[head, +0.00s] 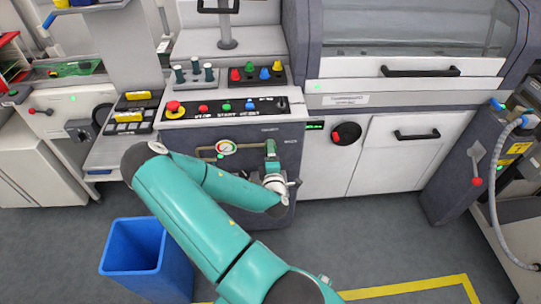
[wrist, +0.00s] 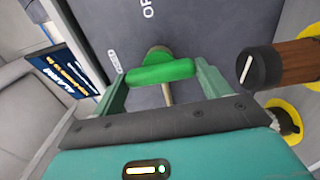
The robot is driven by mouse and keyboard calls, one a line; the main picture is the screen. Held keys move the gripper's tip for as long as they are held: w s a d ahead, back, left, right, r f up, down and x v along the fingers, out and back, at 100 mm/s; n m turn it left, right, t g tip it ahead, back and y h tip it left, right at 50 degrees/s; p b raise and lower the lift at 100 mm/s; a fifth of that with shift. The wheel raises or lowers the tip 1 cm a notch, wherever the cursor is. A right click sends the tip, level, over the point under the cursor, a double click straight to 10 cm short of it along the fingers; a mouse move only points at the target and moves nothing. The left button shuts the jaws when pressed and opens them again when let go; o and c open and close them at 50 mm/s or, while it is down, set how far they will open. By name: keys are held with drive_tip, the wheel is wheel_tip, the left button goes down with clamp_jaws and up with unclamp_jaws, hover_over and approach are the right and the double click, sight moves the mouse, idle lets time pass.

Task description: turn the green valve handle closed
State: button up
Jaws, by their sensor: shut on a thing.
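The green valve handle (wrist: 160,73) is a rounded bar in the wrist view. It lies crosswise between the two fingers of my gripper (wrist: 160,84), which is shut on it. A pale stem or pipe shows just below the handle. In the head view my gripper (head: 276,178) is at the front of the dark lower panel, right of a round pressure gauge (head: 226,148). A green part (head: 271,148) shows just above my gripper there. Most of the handle is hidden behind my gripper in the head view.
In the wrist view a dark knob with a white mark (wrist: 260,67) stands close right of my gripper. A red-and-black rotary knob (head: 346,134) is on the white cabinet to the right. A blue bin (head: 134,246) stands on the floor at the left.

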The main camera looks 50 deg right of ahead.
idle(0.3)
drive_tip(key=o, duration=1)
drive_tip(key=shift+d, duration=0.1)
drive_tip(key=shift+s+a, duration=0.1)
drive_tip(key=shift+a, duration=0.1)
